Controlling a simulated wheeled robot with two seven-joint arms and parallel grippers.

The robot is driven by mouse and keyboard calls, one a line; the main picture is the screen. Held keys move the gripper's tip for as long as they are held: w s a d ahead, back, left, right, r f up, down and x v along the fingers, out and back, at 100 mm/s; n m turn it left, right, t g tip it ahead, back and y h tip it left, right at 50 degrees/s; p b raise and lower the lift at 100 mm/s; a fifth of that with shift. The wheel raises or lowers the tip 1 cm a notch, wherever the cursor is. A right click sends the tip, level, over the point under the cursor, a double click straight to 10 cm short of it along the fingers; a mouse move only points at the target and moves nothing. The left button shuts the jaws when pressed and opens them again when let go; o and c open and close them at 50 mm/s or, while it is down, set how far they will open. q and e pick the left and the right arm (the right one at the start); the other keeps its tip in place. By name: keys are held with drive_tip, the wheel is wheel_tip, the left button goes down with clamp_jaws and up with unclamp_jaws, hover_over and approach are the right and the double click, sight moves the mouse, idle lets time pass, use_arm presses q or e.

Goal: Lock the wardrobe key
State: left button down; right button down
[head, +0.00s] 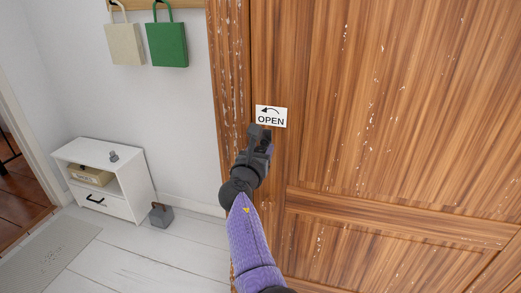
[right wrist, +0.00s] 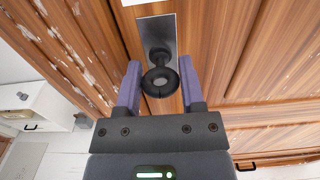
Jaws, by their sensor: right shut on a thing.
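The wooden wardrobe door (head: 400,120) fills the right of the head view. A white label (head: 271,117) reading OPEN, with a curved arrow pointing left, is on it. My right gripper (head: 262,136) is just below the label and hides the lock in the head view. In the right wrist view, the dark key (right wrist: 162,71) with its round head sits in front of a grey metal lock plate (right wrist: 172,28). The fingers of my right gripper (right wrist: 161,84) are on either side of the key's head, shut on it. My left gripper is not in view.
A small white cabinet (head: 138,192) stands at the left by the wall, with a box (head: 91,176) in its open shelf. A dark grey object (head: 161,214) is on the floor beside it. Beige (head: 124,44) and green (head: 167,45) bags hang above.

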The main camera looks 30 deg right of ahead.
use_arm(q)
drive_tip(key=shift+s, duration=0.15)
use_arm(e)
drive_tip(key=shift+m, duration=0.3)
drive_tip(key=m, duration=0.3)
drive_tip(key=shift+f+m+b, duration=0.1)
drive_tip(key=shift+m+b, duration=0.3)
drive_tip(key=m+b, duration=0.1)
drive_tip(key=m, duration=0.3)
drive_tip(key=shift+s, duration=0.1)
drive_tip(key=m+b, duration=0.2)
drive_tip(key=m, duration=0.3)
drive_tip(key=shift+f, duration=0.1)
drive_tip(key=m+b, duration=0.1)
drive_tip(key=m, duration=0.2)
drive_tip(key=shift+d+b, duration=0.1)
drive_tip(key=shift+b, duration=0.2)
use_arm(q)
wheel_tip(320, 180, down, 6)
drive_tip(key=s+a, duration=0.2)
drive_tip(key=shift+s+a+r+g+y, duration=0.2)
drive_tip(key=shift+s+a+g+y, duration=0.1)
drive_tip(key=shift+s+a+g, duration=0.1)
use_arm(e)
drive_tip(key=shift+m, duration=0.7)
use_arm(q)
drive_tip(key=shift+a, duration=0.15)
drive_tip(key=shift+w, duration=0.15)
